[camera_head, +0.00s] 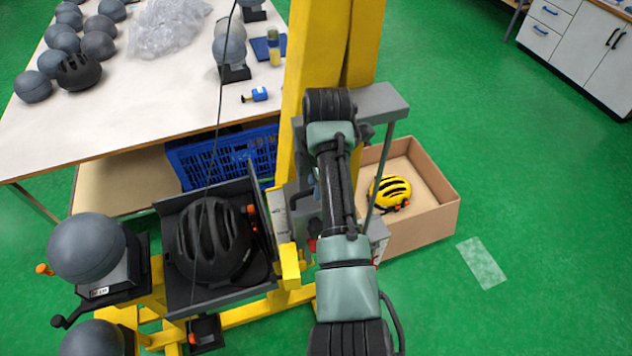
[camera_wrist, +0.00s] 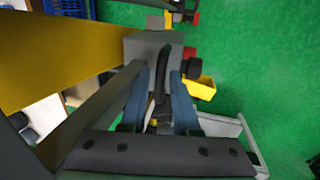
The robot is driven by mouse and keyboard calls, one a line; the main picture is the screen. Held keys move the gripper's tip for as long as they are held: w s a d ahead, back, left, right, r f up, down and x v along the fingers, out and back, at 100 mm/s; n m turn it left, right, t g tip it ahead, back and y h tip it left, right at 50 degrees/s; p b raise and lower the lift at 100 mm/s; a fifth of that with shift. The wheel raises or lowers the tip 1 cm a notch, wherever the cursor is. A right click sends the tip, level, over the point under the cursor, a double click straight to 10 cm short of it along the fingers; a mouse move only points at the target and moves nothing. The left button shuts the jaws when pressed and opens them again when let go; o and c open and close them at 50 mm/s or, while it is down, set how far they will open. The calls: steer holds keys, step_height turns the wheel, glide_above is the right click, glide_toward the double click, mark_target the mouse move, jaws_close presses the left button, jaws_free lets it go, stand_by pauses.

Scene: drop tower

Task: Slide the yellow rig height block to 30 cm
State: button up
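The yellow tower column (camera_head: 318,75) stands upright in the middle of the head view, partly behind my arm. A pale scale plate (camera_head: 278,212) is on its lower front. A small yellow block (camera_head: 290,266) shows just below the scale, left of my arm; I take it for the height block. The scale marks are too small to read. In the wrist view, my gripper (camera_wrist: 160,98) has its two blue-grey fingers apart, with a dark curved part between them. A yellow piece (camera_wrist: 200,87) beside a black knob lies right of the fingers; I cannot tell if it is the same block.
A black helmet (camera_head: 212,240) sits on the dark rig plate, left of the column. Grey headforms (camera_head: 87,247) stand further left. A cardboard box (camera_head: 440,215) with a yellow helmet (camera_head: 390,193) is at the right. A white table (camera_head: 130,110) stands behind. The green floor at right is mostly clear.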

steer(key=shift+r, duration=0.1)
step_height(320, 180, up, 13)
steer(key=s+p, duration=0.1)
steer(key=s, duration=0.1)
steer(key=shift+s+d+f, duration=0.2)
steer(key=shift+d, duration=0.2)
stand_by(0.3)
